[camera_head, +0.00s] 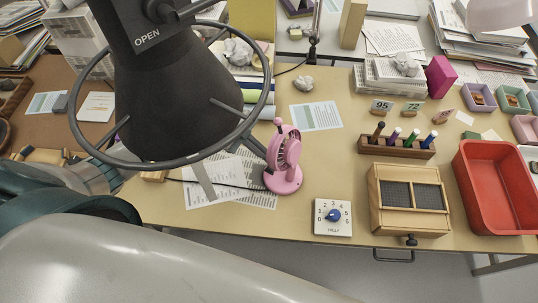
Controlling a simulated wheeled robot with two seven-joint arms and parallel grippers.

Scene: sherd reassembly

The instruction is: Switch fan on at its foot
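A small pink fan (285,150) stands upright on the tan table, with a round pink foot (284,181) at its base. The fan's head is a round cage tilted a little. A switch on the foot is too small to make out. Large grey and dark teal links of my own arm fill the lower left of the view. Neither of my grippers shows, and nothing is seen touching the fan.
A black hood (165,80) marked OPEN, with a grey ring around it, hangs left of the fan. A white dial box (333,230) with a blue knob lies right of the fan. Further right are a wooden box (408,220), pen holder (370,144) and red tray (478,210).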

